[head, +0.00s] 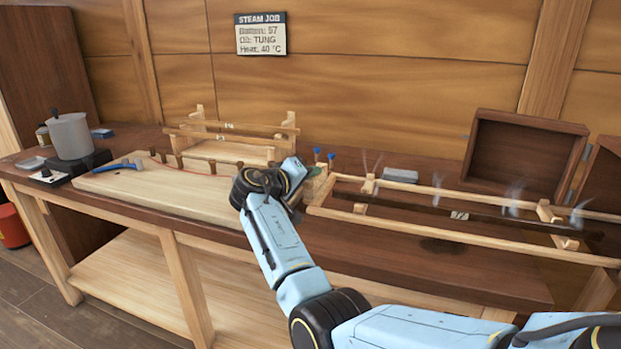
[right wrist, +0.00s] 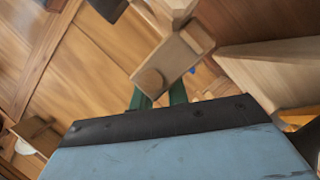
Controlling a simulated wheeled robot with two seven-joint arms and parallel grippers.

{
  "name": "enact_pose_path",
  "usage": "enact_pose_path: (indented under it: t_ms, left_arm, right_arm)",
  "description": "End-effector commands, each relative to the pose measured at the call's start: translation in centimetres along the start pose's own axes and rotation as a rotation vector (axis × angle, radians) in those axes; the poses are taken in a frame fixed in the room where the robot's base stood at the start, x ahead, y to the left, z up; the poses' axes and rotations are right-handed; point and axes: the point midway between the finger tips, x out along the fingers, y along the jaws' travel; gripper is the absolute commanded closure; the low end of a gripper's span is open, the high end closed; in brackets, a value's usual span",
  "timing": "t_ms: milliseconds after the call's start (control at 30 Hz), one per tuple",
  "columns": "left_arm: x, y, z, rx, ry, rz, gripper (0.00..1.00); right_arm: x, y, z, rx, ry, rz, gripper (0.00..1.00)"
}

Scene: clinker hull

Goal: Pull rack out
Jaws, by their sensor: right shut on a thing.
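The rack (head: 440,188) is a long pale wooden frame of two rails with cross blocks, lying over the right half of the bench. A dark strip with a light label (head: 459,215) runs lengthwise between the rails, and wisps of steam rise along it. My right gripper (head: 304,190) is at the rack's left end, its fingers mostly hidden by the wrist. In the right wrist view the green fingers (right wrist: 159,97) are shut on the wooden end piece (right wrist: 165,68) of the rack, which has a round knob. My left gripper is not in view.
Behind the rack stands an open dark wooden box (head: 488,122), with a dark panel (head: 603,172) at the right edge. Left are a pale board (head: 150,192) with a blue-handled tool (head: 122,165), a small wooden stand (head: 240,133) and a pot (head: 70,135). The front right bench is clear.

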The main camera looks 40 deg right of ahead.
Motion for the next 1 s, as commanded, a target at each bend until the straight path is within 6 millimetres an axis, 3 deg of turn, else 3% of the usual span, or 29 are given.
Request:
enact_pose_path:
  t_ms: [33,133,167,300,667,767,1000]
  left_arm:
    - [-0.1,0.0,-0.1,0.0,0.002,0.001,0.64]
    - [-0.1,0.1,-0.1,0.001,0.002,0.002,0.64]
    - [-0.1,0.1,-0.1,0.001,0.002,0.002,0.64]
    - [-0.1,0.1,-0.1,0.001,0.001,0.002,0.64]
    - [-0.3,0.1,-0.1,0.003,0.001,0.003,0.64]
    - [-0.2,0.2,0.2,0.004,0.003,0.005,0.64]
    - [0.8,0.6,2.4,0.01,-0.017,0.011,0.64]
  right_arm:
    - [-0.2,-1.0,0.7,-0.011,-0.016,-0.017,1.0]
    - [-0.3,-1.0,0.7,-0.011,-0.018,-0.019,1.0]
    - [-0.3,-1.0,0.7,-0.011,-0.018,-0.019,0.8]
    - [-0.3,-0.9,0.6,-0.01,-0.015,-0.017,0.62]
    - [-0.9,-0.4,0.2,-0.006,-0.008,-0.011,0.62]
    - [-2.2,-0.4,0.2,-0.006,-0.009,-0.012,0.62]
    - [-7.6,-0.4,0.1,-0.006,-0.008,-0.014,0.62]
